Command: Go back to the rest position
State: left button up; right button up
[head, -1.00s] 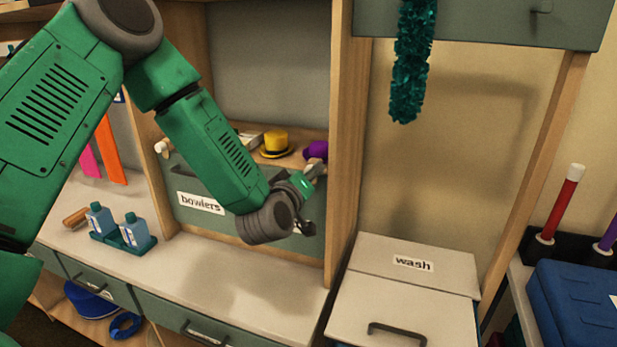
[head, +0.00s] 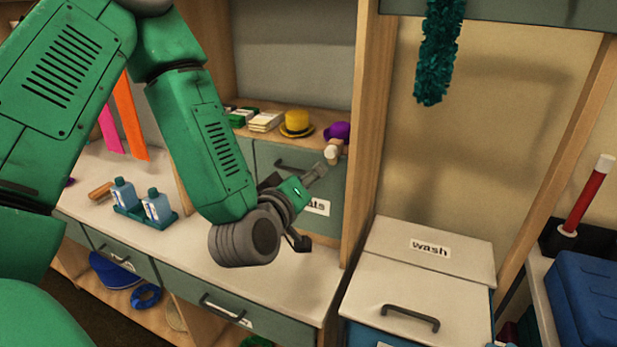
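My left arm comes in from the left, green with a dark grey wrist. Its gripper (head: 307,207) is in front of the grey-green bins under the small shelf. Its fingers look spread apart, one up towards the shelf and one down, with nothing seen between them. The upper finger overlaps a pale rounded peg (head: 333,153) in the picture; I cannot tell whether they touch. The gripper partly hides a bin label ending in "ats" (head: 319,207). My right gripper is not in view.
A yellow hat (head: 296,123) and a purple hat (head: 338,131) sit on the shelf. Blue bottles (head: 158,206) stand in a tray on the counter. A wooden upright (head: 367,130) separates the counter from the lidded wash bin (head: 430,248).

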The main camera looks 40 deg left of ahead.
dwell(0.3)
pick_arm(q)
jog(key=s+d+f+m+g+h+b, duration=0.1)
jog(key=s+d+f+m+g+b, duration=0.15)
jog(key=f, duration=0.65)
jog(key=s+d+f+m+g+h+b, duration=0.2)
jog(key=s+f+m+g, duration=0.15)
jog(key=f, duration=0.65)
jog(key=s+d+f+m+g+h+b, duration=0.15)
jog(key=s+f, duration=0.25)
jog(key=f, duration=0.5)
jog(key=s+f+m+g+b, duration=0.4)
jog(key=s+f+g, duration=0.4)
jog(key=s+f, duration=0.7)
jog(key=s, duration=0.3)
jog(key=shift+d+m+y, duration=0.2)
jog(key=shift+m+y, duration=0.15)
jog(key=shift+f, duration=0.1)
